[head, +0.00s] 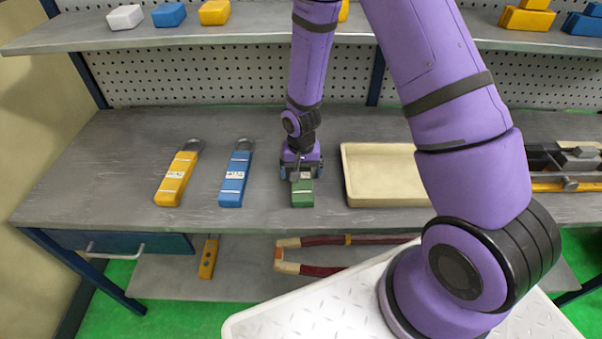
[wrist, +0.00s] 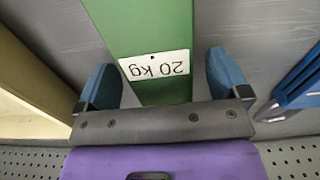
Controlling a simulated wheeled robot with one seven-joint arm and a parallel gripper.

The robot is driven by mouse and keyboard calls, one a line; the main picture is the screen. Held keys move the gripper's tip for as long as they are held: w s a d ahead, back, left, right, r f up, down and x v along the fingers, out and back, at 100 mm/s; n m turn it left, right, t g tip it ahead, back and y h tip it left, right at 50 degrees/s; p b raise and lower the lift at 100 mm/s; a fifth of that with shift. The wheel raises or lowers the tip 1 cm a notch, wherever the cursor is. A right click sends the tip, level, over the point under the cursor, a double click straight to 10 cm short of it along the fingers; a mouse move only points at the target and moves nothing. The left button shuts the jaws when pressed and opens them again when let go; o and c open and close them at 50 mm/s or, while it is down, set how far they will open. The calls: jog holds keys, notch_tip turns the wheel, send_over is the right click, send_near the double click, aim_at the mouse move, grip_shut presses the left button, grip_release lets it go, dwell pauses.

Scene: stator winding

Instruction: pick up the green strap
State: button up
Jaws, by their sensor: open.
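The green strap (head: 302,192) lies on the grey workbench, partly hidden under my gripper in the head view. In the wrist view the green strap (wrist: 150,30) runs between my fingers, with a white "20 kg" label across it. My gripper (head: 300,172) is above the strap, pointing down. In the wrist view my gripper (wrist: 164,85) has its two blue fingertips apart, one on each side of the strap, with a gap on both sides. I cannot tell how far the fingertips are above the bench.
A blue strap (head: 235,178) and a yellow strap (head: 177,178) lie to the left on the workbench (head: 110,185). A cream tray (head: 385,201) stands close on the right. A vise-like tool (head: 570,165) is at far right. A shelf (head: 250,35) with coloured blocks spans the back.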

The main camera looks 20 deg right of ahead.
jog(key=c, duration=1.3)
jog(key=shift+o, duration=0.2)
jog(key=shift+r, duration=0.15)
